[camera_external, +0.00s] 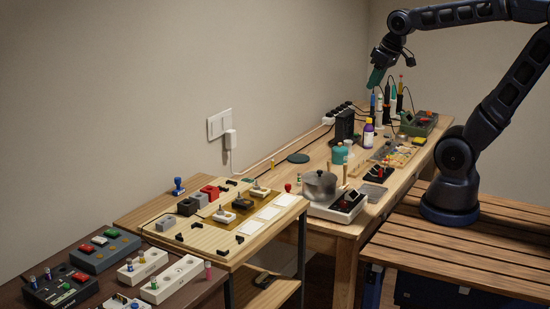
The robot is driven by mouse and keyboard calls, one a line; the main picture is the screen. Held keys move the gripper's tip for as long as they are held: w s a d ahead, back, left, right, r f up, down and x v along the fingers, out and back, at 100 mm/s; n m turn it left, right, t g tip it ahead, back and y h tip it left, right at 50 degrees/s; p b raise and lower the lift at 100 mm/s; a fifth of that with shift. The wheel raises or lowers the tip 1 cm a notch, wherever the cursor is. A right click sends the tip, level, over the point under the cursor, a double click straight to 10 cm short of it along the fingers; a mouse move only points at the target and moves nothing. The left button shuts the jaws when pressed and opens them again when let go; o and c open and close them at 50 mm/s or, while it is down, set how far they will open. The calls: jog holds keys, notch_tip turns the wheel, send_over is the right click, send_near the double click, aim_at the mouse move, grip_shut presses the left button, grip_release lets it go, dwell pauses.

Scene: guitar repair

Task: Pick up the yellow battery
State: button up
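My gripper (378,76) hangs high over the back of the long workbench, at the end of my raised arm. Its tip looks green and is too small to tell open from shut. I cannot pick out the yellow battery with certainty. A small upright yellowish piece (272,163) stands at the back left edge of the workbench and may be it. Several small battery-like cylinders stand at the lower left, one pink-capped (208,269) and one in a white holder (153,283). All are far from my gripper.
The workbench (345,238) carries a metal pot (319,186), a teal jar (340,154), a purple bottle (368,134) and several upright tools near my gripper. A lighter board (215,240) with blocks and white cards lies left of it. The slatted bench (460,250) beside my arm is clear.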

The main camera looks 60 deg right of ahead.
jog(key=w+d+f+m, duration=0.1)
jog(key=w, duration=0.6)
jog(key=w+d+f+m, duration=0.1)
jog(key=w+d+f, duration=0.1)
jog(key=w, duration=0.5)
jog(key=m+h, duration=0.2)
jog(key=m, duration=0.1)
send_over(273, 159)
jog(key=s+a, duration=0.2)
jog(key=s, duration=0.2)
notch_tip(273, 159, down, 29)
jog(key=shift+g, duration=0.3)
jog(key=shift+w+d+x, duration=0.15)
jog(key=shift+x, duration=2.75)
jog(key=shift+w+d+x, duration=0.1)
jog(key=shift+w+x, duration=0.05)
jog(key=shift+x, duration=2.75)
jog(key=shift+r, duration=0.2)
grip_shut()
